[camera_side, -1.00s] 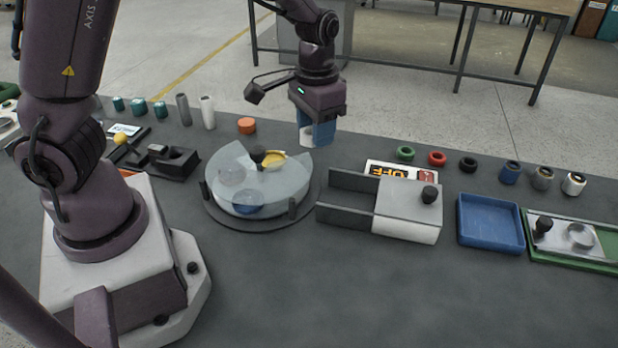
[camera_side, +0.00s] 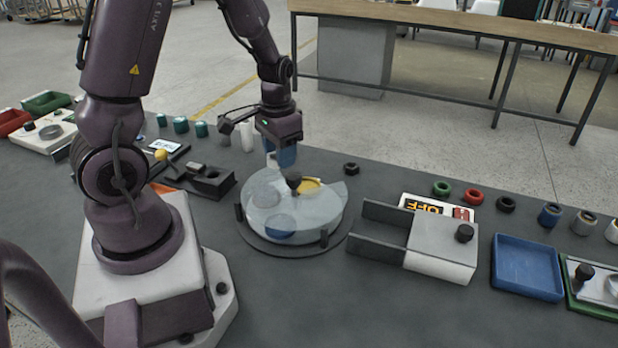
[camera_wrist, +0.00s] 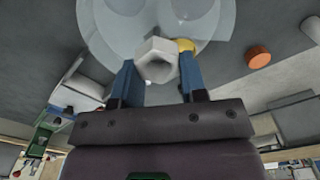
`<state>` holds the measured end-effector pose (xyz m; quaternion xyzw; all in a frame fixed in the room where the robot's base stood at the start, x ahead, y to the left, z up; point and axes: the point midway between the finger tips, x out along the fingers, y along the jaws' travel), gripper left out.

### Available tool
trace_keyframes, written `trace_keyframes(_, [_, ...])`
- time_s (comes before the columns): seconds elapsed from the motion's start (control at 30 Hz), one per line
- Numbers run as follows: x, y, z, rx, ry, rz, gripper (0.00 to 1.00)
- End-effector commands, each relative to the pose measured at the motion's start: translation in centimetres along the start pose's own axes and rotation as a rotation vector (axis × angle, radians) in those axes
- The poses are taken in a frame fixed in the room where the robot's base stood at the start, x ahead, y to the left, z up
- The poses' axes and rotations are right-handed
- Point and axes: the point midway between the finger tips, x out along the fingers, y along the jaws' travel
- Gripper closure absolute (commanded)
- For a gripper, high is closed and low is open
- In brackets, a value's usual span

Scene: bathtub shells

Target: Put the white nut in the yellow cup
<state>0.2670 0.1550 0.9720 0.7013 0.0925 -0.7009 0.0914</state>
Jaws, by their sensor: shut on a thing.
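The white nut (camera_wrist: 157,62) is hexagonal and is held between the blue fingers of my gripper (camera_wrist: 157,66) in the wrist view. In the side view my gripper (camera_side: 283,158) is above the back edge of a round turntable (camera_side: 290,215) with a pale translucent cover and a black knob. The yellow cup (camera_side: 310,185) shows at the turntable's back right, just right of the knob. Part of it also shows in the wrist view (camera_wrist: 185,45), just beyond the nut. The nut is apart from the cup. I cannot tell how much of the cup the cover overlaps.
A black nut (camera_side: 351,168) lies right of the turntable. A grey sliding box (camera_side: 440,248) and a blue tray (camera_side: 527,266) stand further right. A black fixture (camera_side: 210,180) stands left. An orange puck (camera_wrist: 258,57) shows in the wrist view. The front table is clear.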

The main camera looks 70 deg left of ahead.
Motion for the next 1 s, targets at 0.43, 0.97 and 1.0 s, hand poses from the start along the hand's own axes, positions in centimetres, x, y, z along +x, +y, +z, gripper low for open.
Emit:
trace_keyframes(0.43, [6.7, -2.2, -8.2, -0.002, -0.003, 0.002, 0.87])
trace_keyframes(0.97, [11.3, -2.6, -9.6, -0.001, 0.0, 0.001, 0.87])
trace_keyframes(1.0, [11.3, -2.6, -9.6, -0.001, 0.001, 0.001, 0.87])
